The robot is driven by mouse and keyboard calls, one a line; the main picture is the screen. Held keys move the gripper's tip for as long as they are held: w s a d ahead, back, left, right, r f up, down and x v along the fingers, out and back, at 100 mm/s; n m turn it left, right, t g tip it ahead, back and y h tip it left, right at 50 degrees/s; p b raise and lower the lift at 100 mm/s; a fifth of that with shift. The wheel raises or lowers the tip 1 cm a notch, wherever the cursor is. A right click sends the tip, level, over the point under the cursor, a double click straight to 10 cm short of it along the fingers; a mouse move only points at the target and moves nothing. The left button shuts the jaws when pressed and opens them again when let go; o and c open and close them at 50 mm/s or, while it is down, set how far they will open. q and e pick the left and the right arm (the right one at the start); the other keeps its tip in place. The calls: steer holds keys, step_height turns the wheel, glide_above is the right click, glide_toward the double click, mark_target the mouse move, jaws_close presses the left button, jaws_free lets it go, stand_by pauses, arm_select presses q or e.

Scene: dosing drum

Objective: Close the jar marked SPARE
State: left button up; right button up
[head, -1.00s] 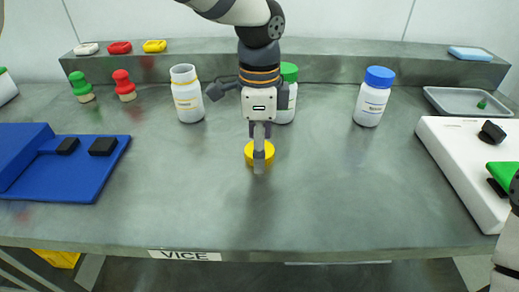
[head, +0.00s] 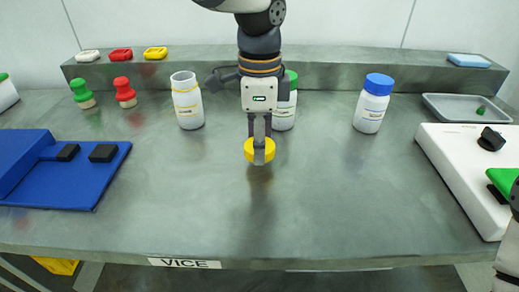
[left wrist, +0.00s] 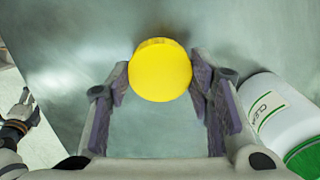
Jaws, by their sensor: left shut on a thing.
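My left gripper (head: 261,152) is shut on a round yellow lid (head: 259,150) and holds it a little above the table, with a shadow below. The lid also shows between the two fingers in the left wrist view (left wrist: 160,70). An open white jar (head: 187,103) with a yellow band stands upright to the left of the gripper, without a lid. Its label is too small to read, so I cannot tell whether it says SPARE. My right gripper is out of view; only part of my right arm shows at the right edge.
A green-lidded jar (head: 285,112) stands partly hidden behind my left gripper; a blue-lidded jar (head: 372,105) stands farther right. Red (head: 124,92) and green (head: 82,94) knobbed objects stand at left. A blue fixture (head: 75,185) and a white device (head: 465,165) flank the clear table middle.

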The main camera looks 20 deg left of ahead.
arm_select(q)
steer(key=s+d+r+p, duration=0.1)
steer(key=s+d+r, duration=0.5)
steer(key=s+r, duration=0.4)
steer(key=s, duration=0.2)
steer(key=shift+s, duration=0.4)
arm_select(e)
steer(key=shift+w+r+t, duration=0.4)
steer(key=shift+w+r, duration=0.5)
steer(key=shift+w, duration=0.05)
arm_select(q)
steer(key=shift+r, duration=0.1)
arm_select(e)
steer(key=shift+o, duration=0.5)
